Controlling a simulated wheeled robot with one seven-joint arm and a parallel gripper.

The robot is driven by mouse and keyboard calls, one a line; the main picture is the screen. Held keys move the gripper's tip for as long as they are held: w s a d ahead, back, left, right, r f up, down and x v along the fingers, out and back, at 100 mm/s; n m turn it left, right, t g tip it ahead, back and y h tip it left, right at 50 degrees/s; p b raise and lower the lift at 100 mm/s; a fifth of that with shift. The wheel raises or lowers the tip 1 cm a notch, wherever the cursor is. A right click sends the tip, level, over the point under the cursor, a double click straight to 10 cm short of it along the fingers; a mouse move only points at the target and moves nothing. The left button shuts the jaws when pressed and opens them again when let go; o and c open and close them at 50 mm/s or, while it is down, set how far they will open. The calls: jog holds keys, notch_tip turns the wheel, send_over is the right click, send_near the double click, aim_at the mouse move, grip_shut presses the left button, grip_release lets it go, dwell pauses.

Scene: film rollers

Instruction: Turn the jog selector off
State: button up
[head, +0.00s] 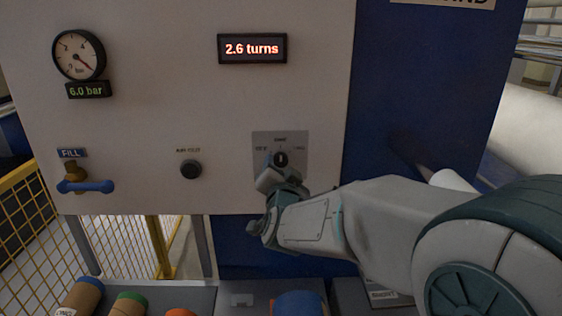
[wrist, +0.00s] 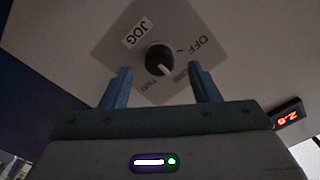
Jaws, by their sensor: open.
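The jog selector is a round black knob (wrist: 160,58) with a white pointer line, on a grey square plate (wrist: 118,48) in the wrist view. A JOG label (wrist: 138,32) and an OFF marking (wrist: 204,43) are on the plate. The pointer faces down and slightly right in that view, away from OFF. My gripper (wrist: 160,80) is open; its two blue-grey fingers stand either side below the knob, with nothing between them. In the head view the selector (head: 280,159) is on the panel's lower right, and my gripper (head: 273,182) is just below it, partly covering its plate.
A yellow fence (head: 25,215) stands at left.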

aim_at(281, 162)
jog(key=shift+w, duration=1.55)
jog(key=c, duration=1)
jog(key=shift+o, duration=0.2)
jog(key=n+b, duration=0.1)
jog(key=n, duration=0.4)
jog(key=shift+n, duration=0.3)
jog(key=n, duration=0.6)
jog(key=shift+n, duration=0.3)
